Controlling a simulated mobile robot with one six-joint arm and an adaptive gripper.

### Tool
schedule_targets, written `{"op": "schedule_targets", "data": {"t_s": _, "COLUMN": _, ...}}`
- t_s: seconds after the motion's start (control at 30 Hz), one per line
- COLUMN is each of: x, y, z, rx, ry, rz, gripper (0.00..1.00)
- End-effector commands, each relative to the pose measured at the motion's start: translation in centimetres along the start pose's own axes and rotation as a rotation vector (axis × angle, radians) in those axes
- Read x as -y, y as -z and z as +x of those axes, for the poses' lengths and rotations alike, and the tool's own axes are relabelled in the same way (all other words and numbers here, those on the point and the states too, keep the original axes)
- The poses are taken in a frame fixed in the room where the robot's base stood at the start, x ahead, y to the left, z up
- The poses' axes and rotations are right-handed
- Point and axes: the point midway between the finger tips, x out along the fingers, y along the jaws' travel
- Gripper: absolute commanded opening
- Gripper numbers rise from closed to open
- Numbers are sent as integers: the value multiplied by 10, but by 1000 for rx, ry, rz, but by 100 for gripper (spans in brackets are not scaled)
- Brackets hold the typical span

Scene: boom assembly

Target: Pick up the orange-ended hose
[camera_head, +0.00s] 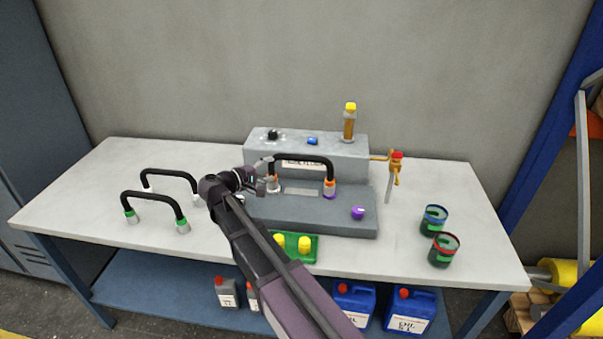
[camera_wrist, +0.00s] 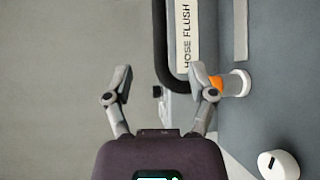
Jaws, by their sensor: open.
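The orange-ended hose (camera_head: 318,157) is a black arch standing on the grey fixture (camera_head: 335,222), with an orange fitting at each foot. In the wrist view the black hose (camera_wrist: 160,45) runs down and bends right to one orange end (camera_wrist: 217,84) in a pale collar. My gripper (camera_head: 268,181) is beside the hose's left foot in the head view and partly covers that area. In the wrist view my gripper (camera_wrist: 163,83) is open, with the hose's bend showing between the fingertips and the right finger overlapping the orange end. I cannot tell the depth between them.
A green-ended hose (camera_head: 155,195) and another black hose (camera_head: 170,171) stand at the left of the table (camera_head: 455,265). Behind the fixture is a grey box (camera_head: 350,145) with an amber cylinder. Two dark cups (camera_head: 444,250) stand right. A green tray (camera_head: 313,256) holds yellow pieces.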

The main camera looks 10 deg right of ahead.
Motion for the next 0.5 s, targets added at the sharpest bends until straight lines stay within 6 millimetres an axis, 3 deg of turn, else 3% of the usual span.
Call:
{"op": "schedule_targets", "data": {"t_s": 0.33, "x": 0, "y": 0, "z": 3, "rx": 0, "ry": 2, "rz": 0, "gripper": 72}}
{"op": "schedule_targets", "data": {"t_s": 0.5, "x": 1, "y": 0, "z": 16, "rx": 2, "ry": 3, "rz": 1, "gripper": 72}}
